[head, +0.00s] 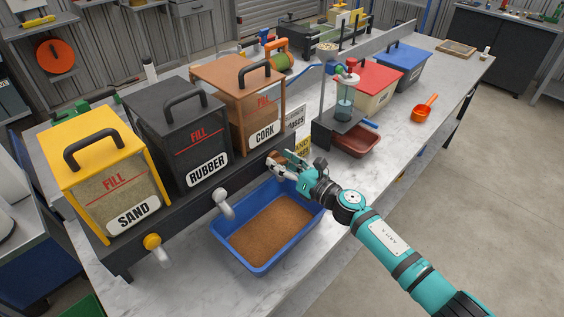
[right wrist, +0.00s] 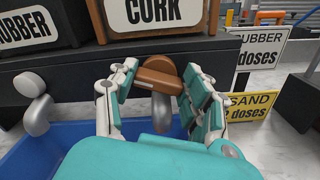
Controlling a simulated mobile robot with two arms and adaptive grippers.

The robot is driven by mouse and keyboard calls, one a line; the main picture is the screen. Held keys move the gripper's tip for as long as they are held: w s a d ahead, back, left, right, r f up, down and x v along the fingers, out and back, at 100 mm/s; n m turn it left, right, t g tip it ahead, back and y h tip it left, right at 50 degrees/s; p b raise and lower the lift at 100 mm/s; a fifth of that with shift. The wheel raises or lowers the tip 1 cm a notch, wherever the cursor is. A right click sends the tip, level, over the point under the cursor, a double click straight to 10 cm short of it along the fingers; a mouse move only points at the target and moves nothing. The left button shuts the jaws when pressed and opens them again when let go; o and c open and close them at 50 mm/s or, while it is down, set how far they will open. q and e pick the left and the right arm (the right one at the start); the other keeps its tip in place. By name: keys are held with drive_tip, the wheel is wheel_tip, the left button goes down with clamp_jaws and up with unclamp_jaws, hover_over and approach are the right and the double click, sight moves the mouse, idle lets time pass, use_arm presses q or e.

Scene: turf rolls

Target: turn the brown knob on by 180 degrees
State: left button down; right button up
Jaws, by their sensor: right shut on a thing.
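The brown knob (right wrist: 158,72) sits on the front of the dark stand below the cork bin (head: 237,95). My right gripper (right wrist: 158,84) is shut on the knob, with one finger on each side of it. In the right wrist view the knob's bar lies tilted, and a grey spout shows beneath it. In the head view my right gripper (head: 285,165) mostly covers the knob. The left gripper is in neither view.
A blue tub (head: 228,247) of brown granules stands below the spouts. The rubber bin (head: 175,130) and sand bin (head: 103,170) stand to the left, with a white knob (head: 221,196) and a yellow knob (head: 152,242). A dosing stand (head: 341,121) is behind my gripper.

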drive_tip(key=o, duration=1.2)
drive_tip(key=shift+c, duration=0.2)
drive_tip(key=shift+d, duration=0.1)
drive_tip(key=v, duration=1.2)
